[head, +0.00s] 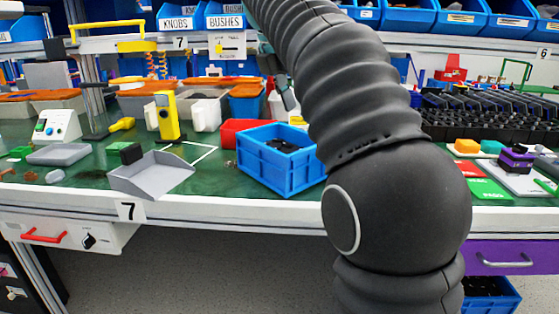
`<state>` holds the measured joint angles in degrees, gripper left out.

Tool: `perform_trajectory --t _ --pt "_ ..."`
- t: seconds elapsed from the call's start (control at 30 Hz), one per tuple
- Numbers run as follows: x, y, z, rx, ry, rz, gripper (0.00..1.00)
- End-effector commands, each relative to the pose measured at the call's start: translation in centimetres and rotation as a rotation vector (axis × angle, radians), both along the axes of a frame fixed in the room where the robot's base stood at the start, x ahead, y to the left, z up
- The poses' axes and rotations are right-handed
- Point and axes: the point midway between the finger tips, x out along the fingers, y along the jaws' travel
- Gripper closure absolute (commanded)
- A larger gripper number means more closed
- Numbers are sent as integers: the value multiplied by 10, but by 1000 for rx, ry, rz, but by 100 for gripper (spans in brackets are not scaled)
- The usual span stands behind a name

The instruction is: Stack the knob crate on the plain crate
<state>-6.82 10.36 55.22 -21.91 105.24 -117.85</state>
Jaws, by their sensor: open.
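A blue crate (262,173) with dark pieces inside, likely the knob crate, stands on the green bench top near its front edge, left of my arm. A red container (236,130) sits just behind it and is partly hidden by it. I cannot tell whether this is the plain crate; no other crate is clear on this bench. Part of my gripper (283,90) shows beyond my arm, above and behind the blue crate. It is apart from the crate and appears empty. My arm hides much of the bench to the right.
A grey scoop-like tray (152,178) stands left of the blue crate. A yellow device (167,116) and grey bins with orange lids (150,88) are farther back. Blue labelled bins (180,17) line the shelf above. Right of my arm are black racks (485,115) and small coloured blocks.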

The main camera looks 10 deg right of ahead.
Motion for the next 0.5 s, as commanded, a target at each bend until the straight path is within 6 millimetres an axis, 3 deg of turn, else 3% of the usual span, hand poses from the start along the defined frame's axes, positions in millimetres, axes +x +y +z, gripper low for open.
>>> perform_trajectory --t 0.3,0.5 --pt "9 -19 -55 2 1 -1 58" --pt "13 -26 -71 2 -2 -1 58"
